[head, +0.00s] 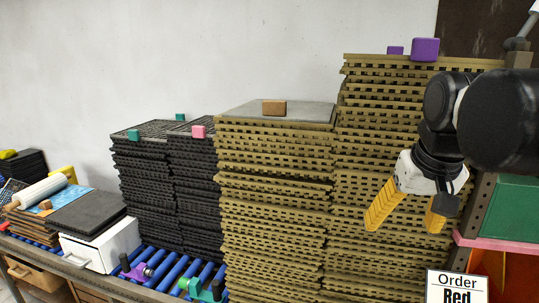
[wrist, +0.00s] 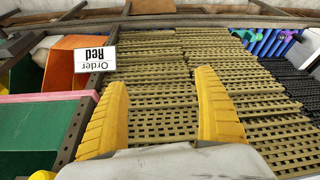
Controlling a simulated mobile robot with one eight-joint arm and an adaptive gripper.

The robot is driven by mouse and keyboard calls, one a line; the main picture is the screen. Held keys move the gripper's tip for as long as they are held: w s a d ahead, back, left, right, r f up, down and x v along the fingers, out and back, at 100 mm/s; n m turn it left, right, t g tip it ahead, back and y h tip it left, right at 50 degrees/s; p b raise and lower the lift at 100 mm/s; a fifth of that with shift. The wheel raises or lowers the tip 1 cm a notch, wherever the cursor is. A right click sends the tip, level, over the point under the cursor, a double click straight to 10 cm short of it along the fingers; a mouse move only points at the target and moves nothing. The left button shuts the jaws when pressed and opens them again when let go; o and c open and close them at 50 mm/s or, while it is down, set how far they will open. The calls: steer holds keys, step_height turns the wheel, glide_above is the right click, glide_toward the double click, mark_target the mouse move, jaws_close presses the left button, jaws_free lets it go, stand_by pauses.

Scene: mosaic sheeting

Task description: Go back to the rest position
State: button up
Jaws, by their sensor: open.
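My gripper (head: 405,210) hangs at the right of the head view, its yellow fingers spread apart and pointing down, with nothing between them. In the wrist view my gripper (wrist: 165,105) also shows open and empty. Behind it in the head view stands a tall stack of tan lattice sheets (head: 385,145). The same kind of sheets (wrist: 160,70) fills the middle of the wrist view. I cannot tell the exact gap between the fingers and the stack.
A sign reading "Order Red" (head: 456,288) stands at the lower right, near a green bin (head: 512,208). A purple block (head: 425,49) tops the tall stack. A brown block (head: 274,107) sits on a lower stack. Dark stacks (head: 145,180) and blue rollers (head: 170,270) lie left.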

steer(key=s+a+f+t+b, duration=0.1)
steer(key=s+f+b, duration=0.2)
steer(key=f, duration=0.8)
steer(key=s+a+f+t+b, duration=0.1)
steer(key=f+b, duration=0.5)
steer(key=f, duration=0.6)
steer(key=s+a+f+n+t+b, duration=0.1)
steer(key=s+a+f+b, duration=0.2)
steer(key=f, duration=0.9)
steer(key=shift+s+f+y+b, duration=0.15)
steer(key=shift+s+y+b, duration=0.15)
steer(key=shift+s+b, duration=0.65)
steer(key=shift+w, duration=0.1)
